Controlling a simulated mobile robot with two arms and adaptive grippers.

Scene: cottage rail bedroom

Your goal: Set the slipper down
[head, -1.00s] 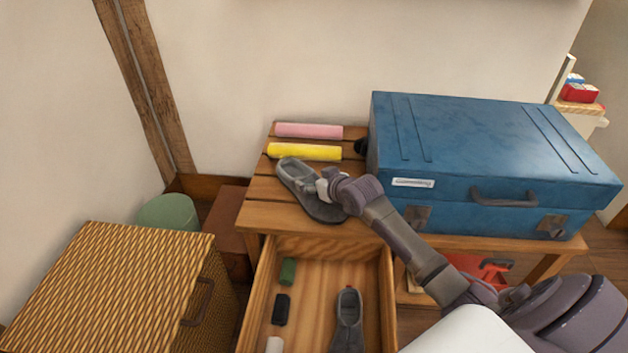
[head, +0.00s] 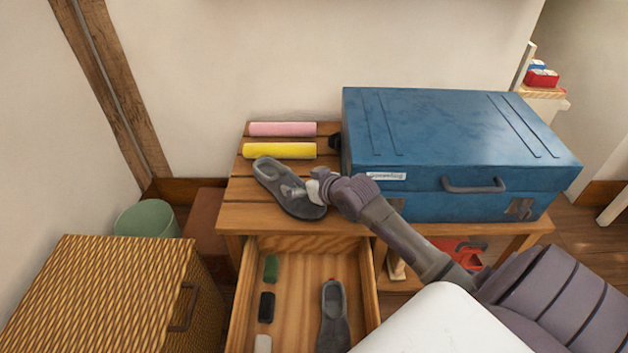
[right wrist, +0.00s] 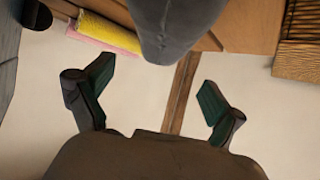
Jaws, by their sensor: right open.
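A grey slipper (head: 276,181) lies on the slatted top of the wooden table (head: 250,218), left of the blue suitcase. My right gripper (head: 305,190) is at the slipper's right side, partly overlapping it in the head view. In the right wrist view, the slipper (right wrist: 175,25) shows at the top, beyond the fingertips. The two fingers of the right gripper (right wrist: 155,75) are spread apart with nothing between them. A second grey slipper (head: 333,318) lies in the open drawer (head: 300,270). My left gripper is not in view.
A blue suitcase (head: 460,145) fills the table's right part. Yellow (head: 280,150) and pink (head: 282,129) rolls lie behind the slipper. The drawer also holds green (head: 271,268) and black (head: 267,306) items. A wicker box (head: 100,290) and green bin (head: 147,219) stand left.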

